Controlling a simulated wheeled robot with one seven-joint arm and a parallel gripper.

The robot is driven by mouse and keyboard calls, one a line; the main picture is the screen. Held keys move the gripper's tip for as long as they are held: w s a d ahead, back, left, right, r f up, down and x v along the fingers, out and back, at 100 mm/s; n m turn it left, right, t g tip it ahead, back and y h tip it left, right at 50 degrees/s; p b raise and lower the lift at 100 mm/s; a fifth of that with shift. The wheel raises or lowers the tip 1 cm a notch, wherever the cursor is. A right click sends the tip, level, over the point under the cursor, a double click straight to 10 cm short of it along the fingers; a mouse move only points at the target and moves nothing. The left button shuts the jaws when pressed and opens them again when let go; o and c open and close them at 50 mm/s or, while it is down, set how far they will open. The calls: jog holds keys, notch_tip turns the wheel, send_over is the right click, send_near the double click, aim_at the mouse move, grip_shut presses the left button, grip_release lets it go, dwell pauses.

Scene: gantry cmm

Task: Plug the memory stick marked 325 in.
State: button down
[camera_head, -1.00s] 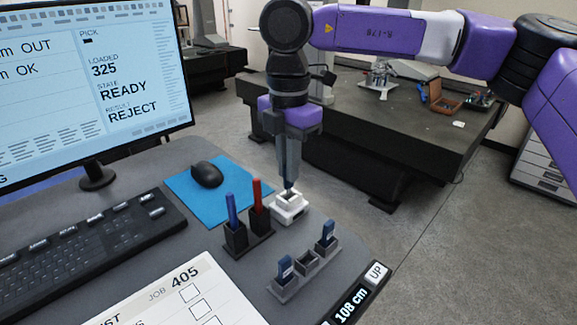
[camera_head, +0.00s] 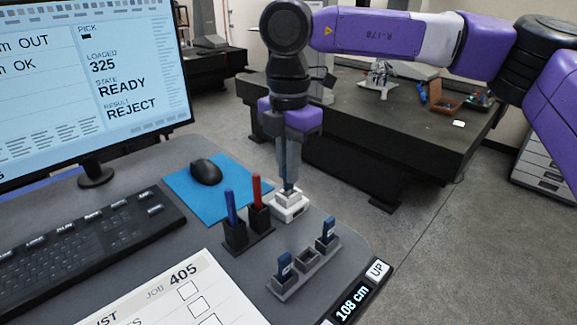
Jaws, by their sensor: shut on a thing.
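My gripper (camera_head: 289,183) points straight down over a small white dock (camera_head: 288,211) on the desk. It is shut on a small dark blue memory stick (camera_head: 289,188), of which only a little shows between the fingertips. The stick is at the top of the dock; I cannot tell how deep it sits, and its marking is hidden. A grey rack (camera_head: 299,283) nearer the front holds two blue sticks, one in the left slot (camera_head: 284,268) and one in the right slot (camera_head: 328,231). Its middle slot is empty. Their labels are too small to read.
A pen holder (camera_head: 236,239) with a blue and a red pen stands just left of the dock. A mouse (camera_head: 206,171) on a blue mat, a keyboard (camera_head: 95,245), a job sheet (camera_head: 165,300) and a monitor (camera_head: 90,80) reading "LOADED 325", "READY", "REJECT" take up the left.

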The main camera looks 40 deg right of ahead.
jog(key=shift+f+b, duration=0.7)
jog(key=shift+f, duration=0.15)
dwell(0.3)
jog(key=c, duration=1.4)
grip_release()
jog(key=shift+c, duration=0.2)
jog(key=shift+r+b, duration=0.55)
jog(key=shift+r, duration=3.35)
